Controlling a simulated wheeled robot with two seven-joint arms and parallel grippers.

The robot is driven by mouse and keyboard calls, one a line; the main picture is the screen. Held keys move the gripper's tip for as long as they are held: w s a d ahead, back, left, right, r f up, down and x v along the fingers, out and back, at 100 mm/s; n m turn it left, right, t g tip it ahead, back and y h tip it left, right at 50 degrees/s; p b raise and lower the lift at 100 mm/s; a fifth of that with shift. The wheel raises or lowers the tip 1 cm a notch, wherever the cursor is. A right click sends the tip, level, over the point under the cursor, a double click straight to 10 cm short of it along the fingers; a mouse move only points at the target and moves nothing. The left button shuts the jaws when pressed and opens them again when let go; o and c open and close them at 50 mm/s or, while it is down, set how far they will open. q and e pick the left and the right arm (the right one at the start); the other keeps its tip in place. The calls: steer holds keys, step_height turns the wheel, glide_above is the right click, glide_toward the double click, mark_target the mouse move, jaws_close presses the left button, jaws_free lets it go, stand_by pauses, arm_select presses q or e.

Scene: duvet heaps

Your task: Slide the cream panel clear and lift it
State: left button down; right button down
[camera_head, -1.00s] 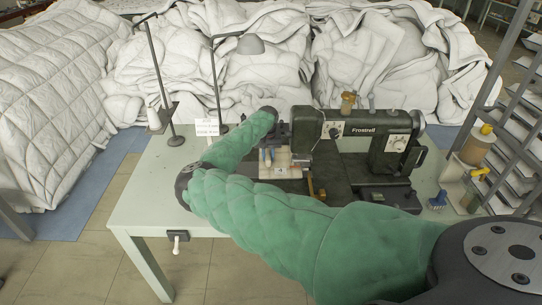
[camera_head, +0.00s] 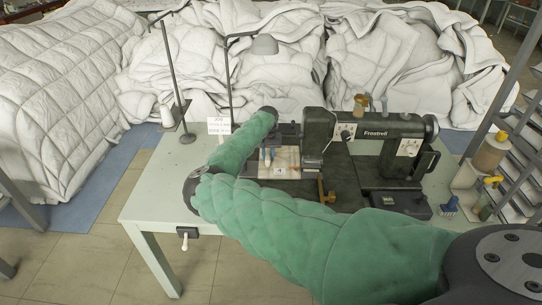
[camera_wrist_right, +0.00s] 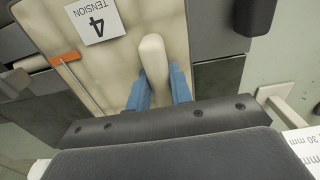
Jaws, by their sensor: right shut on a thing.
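The cream panel (camera_head: 292,157) lies at the left end of the dark sewing machine (camera_head: 375,132), beside its head. In the right wrist view the panel (camera_wrist_right: 120,62) fills the upper middle. My right gripper (camera_wrist_right: 158,85) has blue fingers on both sides of a rounded cream raised piece that looks like part of the panel, and it is shut on it. In the head view this gripper (camera_head: 268,155) is small and partly hidden by its wrist and the green-sleeved arm. The panel still appears to lie flat. My left gripper is out of view.
A lamp (camera_head: 264,45), a job card (camera_head: 219,126) and a thread cone (camera_head: 167,116) stand behind. The table's (camera_head: 160,185) left part is clear.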

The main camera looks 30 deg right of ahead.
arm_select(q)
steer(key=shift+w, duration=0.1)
arm_select(e)
steer(key=c, duration=1.2)
jaws_free()
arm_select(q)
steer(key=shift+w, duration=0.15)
arm_select(e)
steer(key=shift+o, duration=0.2)
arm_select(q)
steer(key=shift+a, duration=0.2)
arm_select(e)
steer(key=shift+r, duration=0.3)
step_height(320, 180, up, 3)
steer(key=shift+f+b, duration=0.2)
steer(key=shift+b, duration=0.6)
step_height(320, 180, up, 4)
steer(key=shift+f+b, duration=0.15)
steer(key=shift+b, duration=0.55)
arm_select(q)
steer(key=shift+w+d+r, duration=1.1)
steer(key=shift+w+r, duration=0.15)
arm_select(e)
steer(key=shift+a+r, duration=0.1)
steer(key=shift+r, duration=0.35)
